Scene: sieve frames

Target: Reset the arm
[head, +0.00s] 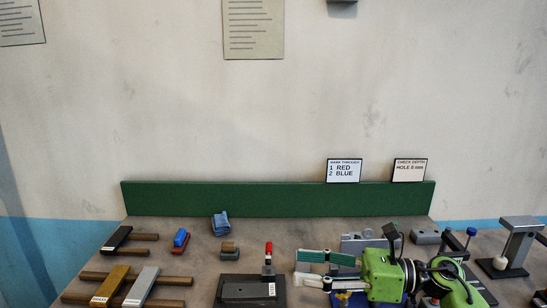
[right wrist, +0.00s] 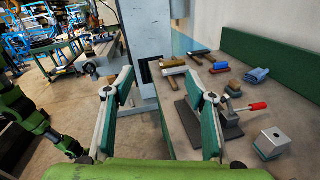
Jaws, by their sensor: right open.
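My right gripper (head: 299,268) shows in the head view at the lower right, over the bench, with its green body and two pale fingers pointing left. The fingers are spread apart with nothing between them. In the right wrist view the open fingers (right wrist: 158,95) frame part of the bench edge and the floor beyond. A red-handled clamp on a dark plate (head: 248,291) lies left of the fingertips in the head view. My left gripper does not show.
The grey bench (head: 190,262) holds wooden-handled blocks (head: 120,285) at left, a blue cloth (head: 220,223), red and blue blocks (head: 180,240), and a metal stand (head: 518,245) at right. A green board (head: 270,199) with two cards (head: 344,171) closes the back.

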